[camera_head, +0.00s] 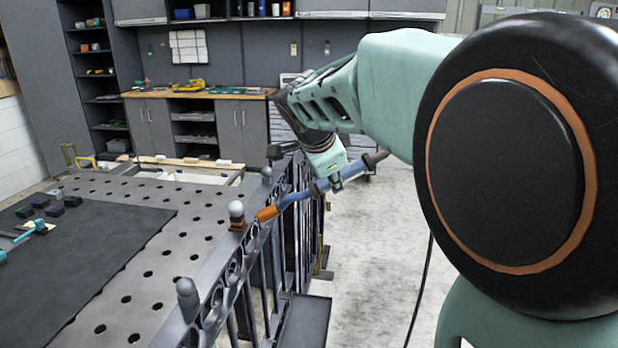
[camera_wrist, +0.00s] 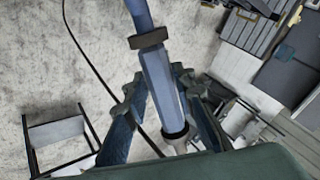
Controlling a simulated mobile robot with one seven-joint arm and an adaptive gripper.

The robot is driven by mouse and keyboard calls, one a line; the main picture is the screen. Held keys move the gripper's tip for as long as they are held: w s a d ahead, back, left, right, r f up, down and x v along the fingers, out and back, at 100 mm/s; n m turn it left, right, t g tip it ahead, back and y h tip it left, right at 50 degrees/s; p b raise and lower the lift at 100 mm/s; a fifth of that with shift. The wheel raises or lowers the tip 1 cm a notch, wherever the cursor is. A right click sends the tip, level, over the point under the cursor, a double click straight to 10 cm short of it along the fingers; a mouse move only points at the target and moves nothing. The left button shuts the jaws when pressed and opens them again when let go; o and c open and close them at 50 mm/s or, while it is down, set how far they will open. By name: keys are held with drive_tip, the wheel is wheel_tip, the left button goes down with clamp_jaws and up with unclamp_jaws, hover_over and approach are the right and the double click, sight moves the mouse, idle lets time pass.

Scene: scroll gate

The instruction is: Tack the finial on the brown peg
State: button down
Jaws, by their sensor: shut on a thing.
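My gripper (camera_head: 334,181) is shut on the blue handle of a welding torch (camera_head: 293,198). The torch has an orange nozzle that points left and a dark rear end to the right. In the wrist view the handle (camera_wrist: 160,85) runs between the fingers (camera_wrist: 166,108); its nozzle is out of that view.
The dark scroll gate (camera_head: 262,262) stands along the right edge of a perforated metal table (camera_head: 150,262). Other finials stand nearer (camera_head: 187,291) and farther (camera_head: 266,174) along it. A black mat (camera_head: 85,262) with small blocks lies left. Open concrete floor (camera_head: 375,260) is right.

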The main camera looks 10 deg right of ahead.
sight(366, 158)
drive_tip(key=shift+a, duration=0.15)
drive_tip(key=shift+a+f+b, duration=0.2)
drive_tip(key=shift+a+b, duration=0.1)
drive_tip(key=shift+b, duration=0.25)
drive_tip(key=shift+a, duration=0.2)
drive_tip(key=shift+b, duration=0.6)
drive_tip(key=shift+d, duration=0.1)
drive_tip(key=shift+w+d+r+p, duration=0.1)
drive_tip(key=shift+d+r+p, duration=0.5)
drive_tip(key=shift+d, duration=0.9)
drive_tip(key=shift+w+d+r+p, duration=0.1)
drive_tip(key=shift+d+r+p, duration=0.15)
drive_tip(key=shift+d+r, duration=0.9)
drive_tip(key=shift+w+d+r+p, duration=0.1)
drive_tip(key=shift+d+r+p, duration=0.3)
drive_tip(key=shift+d, duration=1.45)
drive_tip(key=shift+f, duration=0.15)
